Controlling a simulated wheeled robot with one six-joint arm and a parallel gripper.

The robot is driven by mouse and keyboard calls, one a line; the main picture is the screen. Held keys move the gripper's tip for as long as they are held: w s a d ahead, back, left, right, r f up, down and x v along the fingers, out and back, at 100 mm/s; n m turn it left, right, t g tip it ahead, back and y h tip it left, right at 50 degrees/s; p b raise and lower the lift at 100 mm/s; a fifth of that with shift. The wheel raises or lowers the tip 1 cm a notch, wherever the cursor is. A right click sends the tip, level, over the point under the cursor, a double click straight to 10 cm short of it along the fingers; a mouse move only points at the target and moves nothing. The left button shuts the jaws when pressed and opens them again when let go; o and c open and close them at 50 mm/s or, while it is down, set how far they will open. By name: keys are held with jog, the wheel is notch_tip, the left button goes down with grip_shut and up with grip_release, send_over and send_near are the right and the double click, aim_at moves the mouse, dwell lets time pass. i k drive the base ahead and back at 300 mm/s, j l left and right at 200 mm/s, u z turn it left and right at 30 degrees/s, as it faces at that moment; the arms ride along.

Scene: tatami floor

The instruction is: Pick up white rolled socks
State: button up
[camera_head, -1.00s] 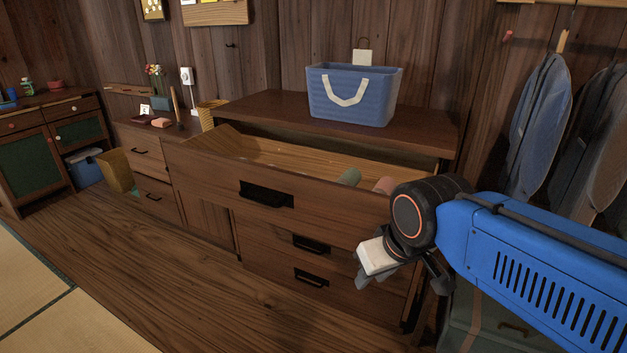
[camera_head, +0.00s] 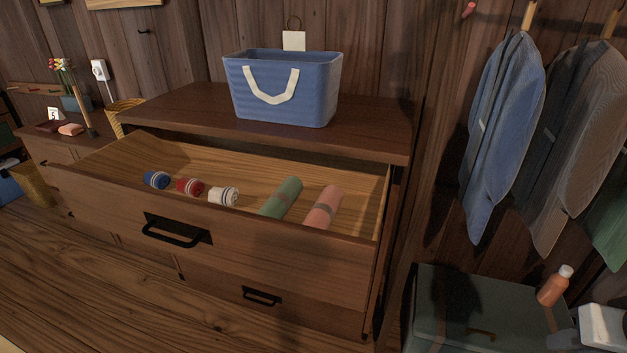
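The white rolled socks (camera_head: 224,196) lie in the open top drawer (camera_head: 228,232) of a wooden dresser, near its front panel. They are a small white roll with dark stripes at the end. Red rolled socks (camera_head: 190,187) and blue rolled socks (camera_head: 157,180) lie in a row to their left. My gripper is at the lower right corner, where only a white and grey part of it shows. It is far to the right of the drawer. Its fingertips are out of view, so I cannot see whether it is open or shut.
A green roll (camera_head: 281,198) and a pink roll (camera_head: 323,208) lie in the drawer, right of the socks. A blue basket (camera_head: 283,112) stands on the dresser top. A green chest (camera_head: 440,300) with an orange bottle (camera_head: 554,286) is at right, under hanging clothes (camera_head: 503,120).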

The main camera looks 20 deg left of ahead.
aim_at(229, 196)
jog(key=z, duration=1.85)
jog(key=j+z, duration=0.1)
jog(key=z, duration=0.3)
jog(key=k+z, duration=0.1)
jog(key=z, duration=0.25)
jog(key=k+j+z, duration=0.1)
jog(key=z, duration=0.3)
jog(key=k+z, duration=0.1)
jog(key=z, duration=0.3)
jog(key=k+u, duration=0.15)
jog(key=k, duration=0.65)
jog(key=k+j+u, duration=0.15)
jog(key=k, duration=0.65)
jog(key=k+l, duration=0.1)
jog(key=k, duration=1.55)
jog(key=k+u, duration=0.2)
jog(key=u, duration=0.2)
jog(key=k+u, duration=0.35)
jog(key=k+j+u, duration=0.1)
jog(key=u, duration=0.8)
jog(key=k+j, duration=0.2)
jog(key=j, duration=0.15)
jog(key=k+j, duration=0.2)
jog(key=j, duration=0.15)
